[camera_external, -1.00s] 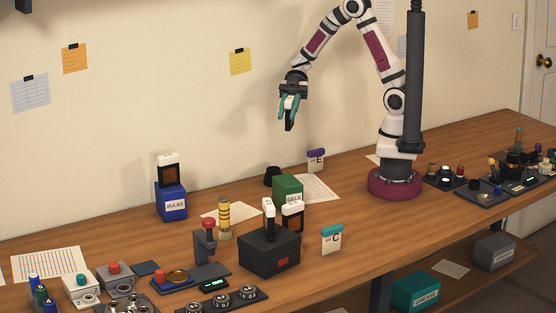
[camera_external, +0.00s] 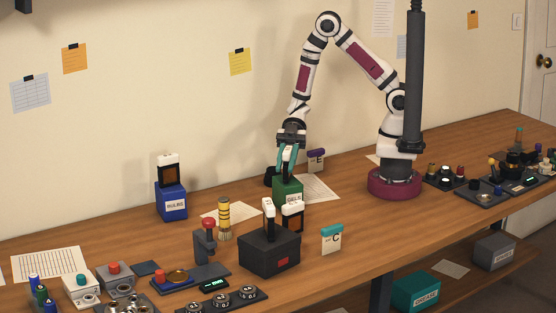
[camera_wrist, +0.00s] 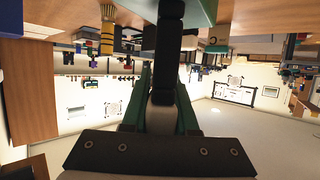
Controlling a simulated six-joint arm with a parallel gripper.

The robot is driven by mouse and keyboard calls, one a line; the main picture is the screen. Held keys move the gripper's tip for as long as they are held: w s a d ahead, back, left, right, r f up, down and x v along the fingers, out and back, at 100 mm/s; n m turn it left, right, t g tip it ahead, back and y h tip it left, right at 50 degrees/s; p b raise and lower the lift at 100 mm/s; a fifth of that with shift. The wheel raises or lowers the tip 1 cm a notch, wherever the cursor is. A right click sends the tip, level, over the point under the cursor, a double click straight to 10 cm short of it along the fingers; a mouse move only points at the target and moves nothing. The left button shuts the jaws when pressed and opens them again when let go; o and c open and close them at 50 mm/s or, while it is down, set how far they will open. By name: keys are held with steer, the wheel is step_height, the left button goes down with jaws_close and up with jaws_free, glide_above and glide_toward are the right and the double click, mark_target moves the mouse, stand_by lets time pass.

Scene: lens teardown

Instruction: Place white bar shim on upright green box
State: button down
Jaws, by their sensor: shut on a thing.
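My gripper (camera_external: 288,157) points down over the upright green box (camera_external: 284,188), its teal fingers shut on the white bar shim. In the wrist view the shim shows as a white end (camera_wrist: 160,118) between the fingers and a long black part (camera_wrist: 170,48) reaching toward a green surface (camera_wrist: 198,10) at the top. The shim's lower end is at or just above the box top; I cannot tell whether they touch. In the external view the fingers mostly hide the shim.
Similar black-and-white pieces stand on the blue box (camera_external: 171,203), in the black holder (camera_external: 269,255) and in front of the green box (camera_external: 292,215). A yellow-banded brush (camera_external: 224,215) stands left, a purple-topped E card (camera_external: 316,160) behind right. Paper (camera_external: 318,188) lies right of the box.

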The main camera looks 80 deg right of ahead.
mark_target(290, 146)
steer(key=shift+f, duration=0.1)
steer(key=c, duration=0.7)
jaws_free()
steer(key=v, duration=1.2)
